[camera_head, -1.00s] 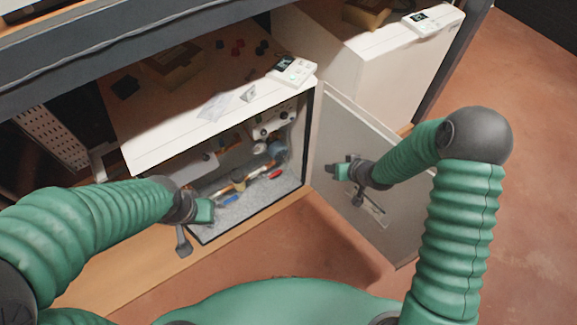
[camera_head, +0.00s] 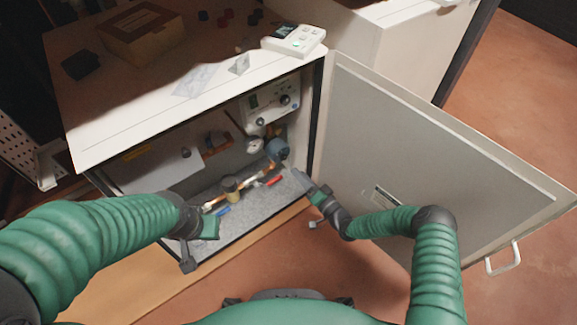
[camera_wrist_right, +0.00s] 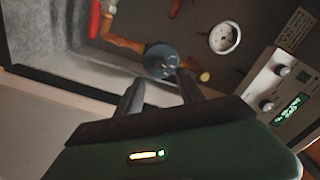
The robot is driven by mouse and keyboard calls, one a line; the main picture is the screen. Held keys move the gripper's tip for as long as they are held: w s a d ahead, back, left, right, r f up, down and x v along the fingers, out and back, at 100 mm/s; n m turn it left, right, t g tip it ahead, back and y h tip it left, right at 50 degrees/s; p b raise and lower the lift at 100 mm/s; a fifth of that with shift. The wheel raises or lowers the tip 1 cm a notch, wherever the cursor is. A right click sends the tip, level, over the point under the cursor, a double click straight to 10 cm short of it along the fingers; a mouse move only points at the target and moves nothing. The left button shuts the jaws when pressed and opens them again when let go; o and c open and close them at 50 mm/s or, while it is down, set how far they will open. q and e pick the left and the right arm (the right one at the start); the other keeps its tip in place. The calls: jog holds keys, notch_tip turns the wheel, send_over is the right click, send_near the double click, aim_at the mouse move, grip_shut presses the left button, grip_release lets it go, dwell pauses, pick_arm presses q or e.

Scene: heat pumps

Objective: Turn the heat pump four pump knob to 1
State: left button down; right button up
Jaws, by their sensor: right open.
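The open heat pump cabinet (camera_head: 90,150) stands in front of me. Inside at its right is a round blue-grey pump (camera_head: 277,148) on copper pipes. In the right wrist view the pump (camera_wrist_right: 160,60) shows its round face just beyond my fingertips. A white control panel (camera_head: 268,100) with knobs and a display is above the pump. In the right wrist view, the panel (camera_wrist_right: 285,90) is at the right. My right gripper (camera_head: 300,180) is open and empty at the cabinet's opening, below and right of the pump. My left gripper (camera_head: 200,240) is by the front left edge; its jaws are unclear.
The cabinet door (camera_head: 420,150) stands open on the right, beside my right arm. A pressure gauge (camera_wrist_right: 224,37) is near the pump. A white controller (camera_head: 294,40) and a cardboard box (camera_head: 140,32) are on top. Red and blue valve handles sit low inside.

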aim_at(285, 158)
jog(key=b+x, duration=0.2)
jog(key=x, duration=0.5)
jog(key=shift+a+f+b, duration=0.1)
jog(key=shift+f+b, duration=0.05)
jog(key=shift+b, duration=0.2)
jog(key=shift+w+a, duration=0.2)
jog(key=shift+w, duration=0.1)
grip_shut()
